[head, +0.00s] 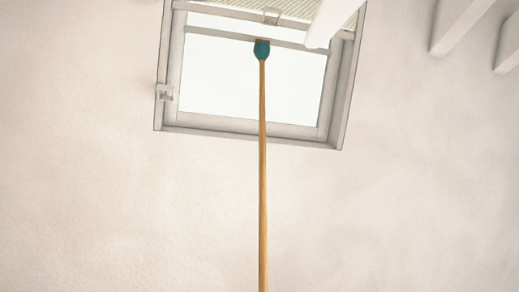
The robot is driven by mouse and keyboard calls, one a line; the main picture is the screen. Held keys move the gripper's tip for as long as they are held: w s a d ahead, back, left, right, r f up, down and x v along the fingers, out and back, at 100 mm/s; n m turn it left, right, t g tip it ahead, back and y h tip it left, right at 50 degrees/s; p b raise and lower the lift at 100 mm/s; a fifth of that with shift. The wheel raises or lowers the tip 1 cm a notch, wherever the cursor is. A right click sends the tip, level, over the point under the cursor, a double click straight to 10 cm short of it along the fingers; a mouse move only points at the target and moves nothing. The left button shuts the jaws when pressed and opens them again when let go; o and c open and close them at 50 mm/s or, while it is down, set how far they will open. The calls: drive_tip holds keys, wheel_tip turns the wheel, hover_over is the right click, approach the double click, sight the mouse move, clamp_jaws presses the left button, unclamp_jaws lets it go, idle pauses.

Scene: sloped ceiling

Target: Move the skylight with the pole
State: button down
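The skylight (173,75) is a grey-framed window in the pale sloped ceiling, at the top middle of the head view. Its sash (240,125) holds a bright white pane (215,80). The wooden pole (263,180) rises from the bottom edge of the view. Its teal tip (262,49) overlaps the sash's upper bar (220,34); I cannot tell whether it touches. The pole's lower end is out of view. My gripper is not in view.
A small bracket (164,93) is on the left side of the skylight frame. A white beam-like part (332,20) crosses the skylight's upper right. White beams (457,22) show at the top right. The plain ceiling (110,210) around the pole is clear.

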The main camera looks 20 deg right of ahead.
drive_tip(key=shift+w+r, duration=0.2)
drive_tip(key=shift+w, duration=0.2)
drive_tip(key=shift+f+b, duration=0.1)
drive_tip(key=shift+b, duration=0.4)
